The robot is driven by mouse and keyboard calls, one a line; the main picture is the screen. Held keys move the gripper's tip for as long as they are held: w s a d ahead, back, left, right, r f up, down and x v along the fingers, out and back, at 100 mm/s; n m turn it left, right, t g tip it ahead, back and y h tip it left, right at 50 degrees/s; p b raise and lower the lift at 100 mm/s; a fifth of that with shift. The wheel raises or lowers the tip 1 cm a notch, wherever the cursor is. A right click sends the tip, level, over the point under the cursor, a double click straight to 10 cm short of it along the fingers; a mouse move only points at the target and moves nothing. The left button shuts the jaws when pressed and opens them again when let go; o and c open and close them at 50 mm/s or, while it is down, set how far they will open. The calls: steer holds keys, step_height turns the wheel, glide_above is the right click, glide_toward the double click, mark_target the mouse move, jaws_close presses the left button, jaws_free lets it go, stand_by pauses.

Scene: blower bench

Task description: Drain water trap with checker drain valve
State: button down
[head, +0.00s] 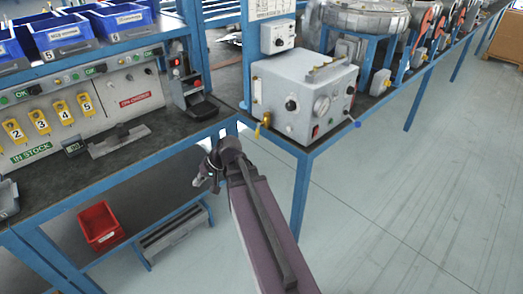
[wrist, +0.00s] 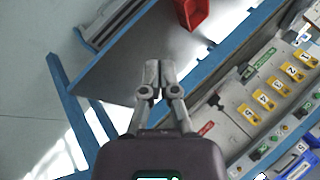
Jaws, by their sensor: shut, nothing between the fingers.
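The checker (head: 315,98) is a grey box with a round gauge, a black knob and a handle on top. It stands on the blue-framed bench at the upper middle of the head view. A small yellow fitting (head: 265,121) sits low at its left corner, which looks like the drain valve. A pale part above it on the left side may be the water trap; it is too small to be sure. My gripper (head: 200,178) is shut and empty, in front of the benches, below and left of the checker. Its closed fingers show in the wrist view (wrist: 153,85); the checker does not.
The left bench carries a panel with yellow numbered tags (head: 40,121), also in the wrist view (wrist: 266,100), and blue bins (head: 64,35) above. A red bin (head: 99,226) and a grey step (head: 171,233) are below. Floor right of my arm is clear.

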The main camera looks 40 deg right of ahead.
steer(key=w+d+f+m+t+y+b, duration=0.1)
steer(key=w+d+f+m+t+b, duration=0.2)
steer(key=d+b, duration=0.45)
steer(key=m+t+h+b, duration=0.6)
steer(key=m+t+b, duration=0.5)
steer(key=b, duration=0.6)
glide_toward(258, 136)
steer(key=s+f+n+t, duration=0.1)
steer(key=s+f, duration=0.1)
steer(key=s, duration=0.4)
steer(key=shift+d+y, duration=0.3)
steer(key=shift+d, duration=0.2)
steer(key=w+p, duration=0.1)
steer(key=w, duration=0.3)
steer(key=w+r+p, duration=0.1)
steer(key=w, duration=0.4)
steer(key=w+a+r+p, duration=0.1)
steer(key=w, duration=0.3)
steer(key=shift+w+a+r, duration=0.1)
steer(key=shift+w+r, duration=0.1)
steer(key=shift+w, duration=0.2)
